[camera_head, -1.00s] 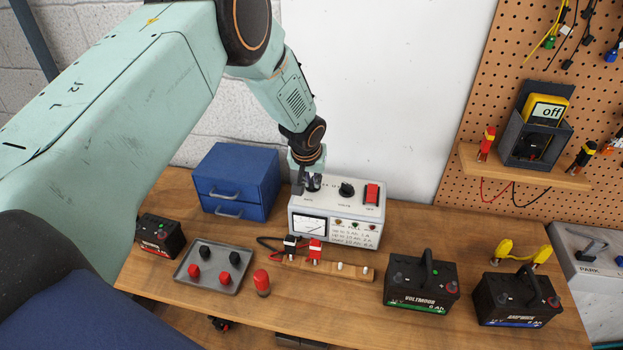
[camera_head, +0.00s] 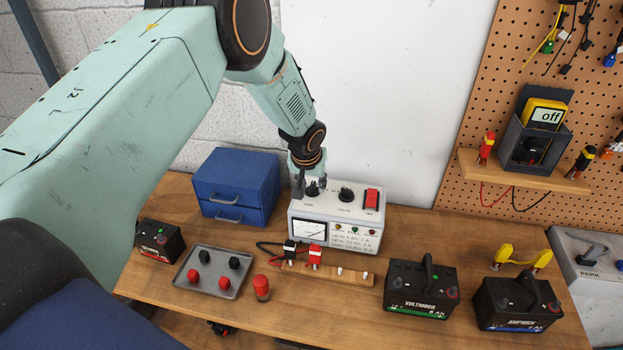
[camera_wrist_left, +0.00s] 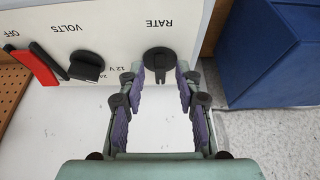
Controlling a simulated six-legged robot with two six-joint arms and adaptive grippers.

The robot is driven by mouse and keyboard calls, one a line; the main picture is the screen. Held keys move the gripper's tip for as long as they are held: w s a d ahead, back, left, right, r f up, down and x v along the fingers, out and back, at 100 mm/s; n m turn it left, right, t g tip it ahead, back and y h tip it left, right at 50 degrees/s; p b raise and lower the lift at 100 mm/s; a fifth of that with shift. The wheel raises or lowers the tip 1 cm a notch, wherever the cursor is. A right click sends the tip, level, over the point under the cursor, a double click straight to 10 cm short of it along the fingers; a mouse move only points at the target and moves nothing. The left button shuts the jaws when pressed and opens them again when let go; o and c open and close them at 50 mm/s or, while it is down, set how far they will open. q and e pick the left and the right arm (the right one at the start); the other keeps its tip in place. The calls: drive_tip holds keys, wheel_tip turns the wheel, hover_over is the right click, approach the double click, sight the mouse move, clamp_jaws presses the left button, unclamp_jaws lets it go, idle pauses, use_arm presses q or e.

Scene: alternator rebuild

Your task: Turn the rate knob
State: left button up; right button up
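The charger (camera_head: 333,229) is a pale box on the bench with a meter on its front. Its dark rate knob (camera_head: 312,189) is at the left of its top panel, and the knob (camera_wrist_left: 160,60) shows under the word RATE in the left wrist view. My left gripper (camera_head: 309,184) is over that knob. In the left wrist view my left gripper (camera_wrist_left: 160,71) is open, with one fingertip on each side of the knob and gaps visible. The volts knob (camera_wrist_left: 87,66) and the red off switch (camera_wrist_left: 34,64) are beside it. My right gripper is not in view.
A blue drawer box (camera_head: 236,185) stands close left of the charger. A wooden strip with clamps (camera_head: 327,273), a grey tray (camera_head: 213,290) and black batteries (camera_head: 421,287) are in front. A shelf (camera_head: 525,170) with a meter is at the right.

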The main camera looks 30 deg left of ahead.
use_arm(q)
drive_tip(key=v, duration=1.2)
idle(0.4)
